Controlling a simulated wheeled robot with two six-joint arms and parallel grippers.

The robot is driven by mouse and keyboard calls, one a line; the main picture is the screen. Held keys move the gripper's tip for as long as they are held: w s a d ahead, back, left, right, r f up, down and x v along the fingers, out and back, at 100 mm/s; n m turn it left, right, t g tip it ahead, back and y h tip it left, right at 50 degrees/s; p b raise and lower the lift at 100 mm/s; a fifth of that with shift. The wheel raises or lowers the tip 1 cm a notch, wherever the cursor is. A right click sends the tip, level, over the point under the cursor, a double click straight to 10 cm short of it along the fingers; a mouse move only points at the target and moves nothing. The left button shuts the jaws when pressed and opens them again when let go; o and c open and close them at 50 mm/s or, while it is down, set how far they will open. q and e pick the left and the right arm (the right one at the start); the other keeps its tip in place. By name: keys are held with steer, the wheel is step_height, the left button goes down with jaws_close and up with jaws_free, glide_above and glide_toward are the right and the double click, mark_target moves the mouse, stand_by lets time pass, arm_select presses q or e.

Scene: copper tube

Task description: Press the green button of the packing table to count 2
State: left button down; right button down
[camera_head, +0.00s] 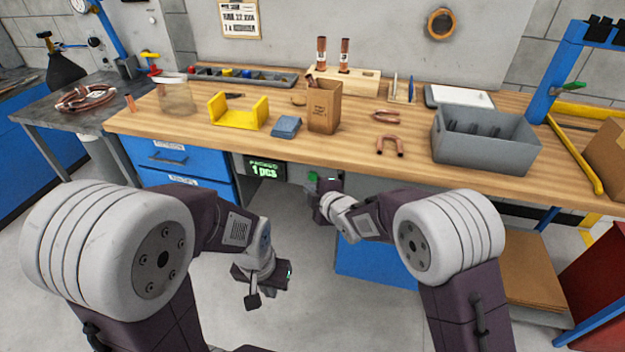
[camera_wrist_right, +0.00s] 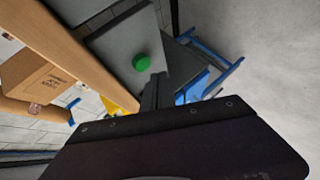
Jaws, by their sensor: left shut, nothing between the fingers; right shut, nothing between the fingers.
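The packing table's display (camera_head: 264,170) is lit green and reads 1 pcs, under the front edge of the worktop. The green button (camera_head: 313,176) is to its right on the table's front. In the right wrist view the round green button (camera_wrist_right: 142,62) sits on a grey panel (camera_wrist_right: 118,42). My right gripper (camera_head: 324,207) is shut and empty, close to the button. In the wrist view its dark fingers (camera_wrist_right: 154,92) end just beside the button; I cannot tell whether they touch it. My left gripper (camera_head: 252,302) is shut and empty, low over the floor.
The wooden worktop (camera_head: 215,135) above holds a yellow holder (camera_head: 238,114), a brown box (camera_head: 324,107), a blue item (camera_head: 286,127), copper bends (camera_head: 390,147) and a grey bin (camera_head: 484,148). Blue drawers (camera_head: 187,172) stand left of the display. The floor around my left gripper is clear.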

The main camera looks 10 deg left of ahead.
steer(key=s+b, duration=0.1)
steer(key=s, duration=0.3)
steer(key=shift+s+b, duration=0.1)
steer(key=shift+b, duration=0.2)
stand_by(2.3)
